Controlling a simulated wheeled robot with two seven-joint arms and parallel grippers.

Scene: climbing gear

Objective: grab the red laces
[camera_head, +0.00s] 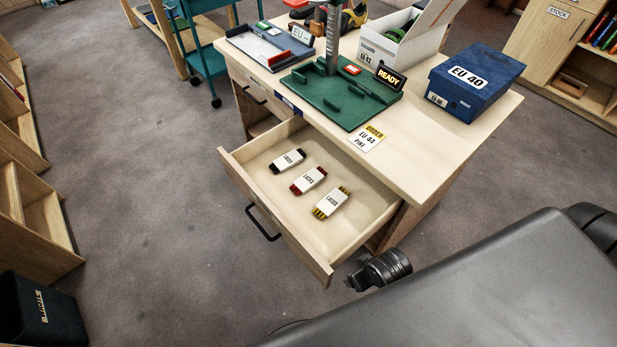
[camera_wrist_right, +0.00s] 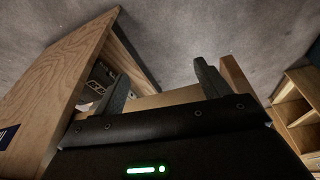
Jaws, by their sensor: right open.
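The red laces (camera_head: 308,180) are a small bundle with a white paper band, lying in the open desk drawer (camera_head: 268,231). They lie between the black laces (camera_head: 287,161) and the yellow laces (camera_head: 331,202), apart from both. My right gripper (camera_wrist_right: 161,74) is open, its two dark fingers spread with nothing seen between them. In the head view a dark part of my right arm shows just outside the drawer's front right corner, away from the red laces. The red laces cannot be made out in the right wrist view. My left gripper is not in view.
The desk top (camera_head: 405,165) overhangs the drawer's back. On it are a green fixture board (camera_head: 345,112) with a READY sign, a blue EU 40 box (camera_head: 475,84), a white open box (camera_head: 400,50) and a tray (camera_head: 268,48). Floor left of the drawer is clear.

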